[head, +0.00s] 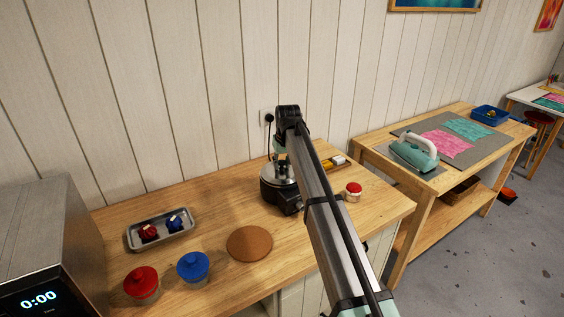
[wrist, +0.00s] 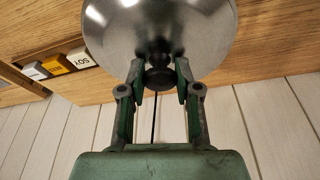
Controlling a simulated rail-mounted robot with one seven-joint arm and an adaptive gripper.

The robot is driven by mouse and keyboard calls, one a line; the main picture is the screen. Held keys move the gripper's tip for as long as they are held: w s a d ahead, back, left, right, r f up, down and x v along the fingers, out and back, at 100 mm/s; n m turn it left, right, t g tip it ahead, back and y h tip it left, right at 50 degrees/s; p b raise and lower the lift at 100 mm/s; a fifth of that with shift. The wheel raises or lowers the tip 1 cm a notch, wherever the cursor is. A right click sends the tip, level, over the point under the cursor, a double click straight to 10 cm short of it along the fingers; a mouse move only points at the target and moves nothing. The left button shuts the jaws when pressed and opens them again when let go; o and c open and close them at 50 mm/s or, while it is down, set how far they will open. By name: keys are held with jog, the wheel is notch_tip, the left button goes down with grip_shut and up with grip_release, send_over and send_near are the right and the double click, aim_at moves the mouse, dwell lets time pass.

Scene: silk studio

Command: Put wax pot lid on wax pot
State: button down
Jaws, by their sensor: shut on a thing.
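The wax pot (head: 285,203) is a dark, round appliance on the wooden worktop near the back wall, partly hidden by my arm. The wax pot lid (wrist: 125,25) is a shiny metal disc with a dark knob, and fills the upper part of the wrist view. My gripper (wrist: 160,75) is shut on the knob, with a finger on either side. In the head view the lid (head: 270,174) shows as a pale metal surface at the top of the pot. Whether it rests on the rim or hangs just above it I cannot tell.
A small red-topped jar (head: 353,191) stands right of my arm. Labelled blocks (wrist: 57,64) lie in a box beside the lid.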

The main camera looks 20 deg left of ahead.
aim_at(285, 174)
jog(key=shift+f, duration=0.1)
jog(key=c, duration=0.8)
grip_release()
jog(key=shift+r, duration=0.4)
jog(key=b+v, duration=0.2)
jog(key=v, duration=1)
jog(key=shift+r+b, duration=0.2)
jog(key=shift+b, duration=0.2)
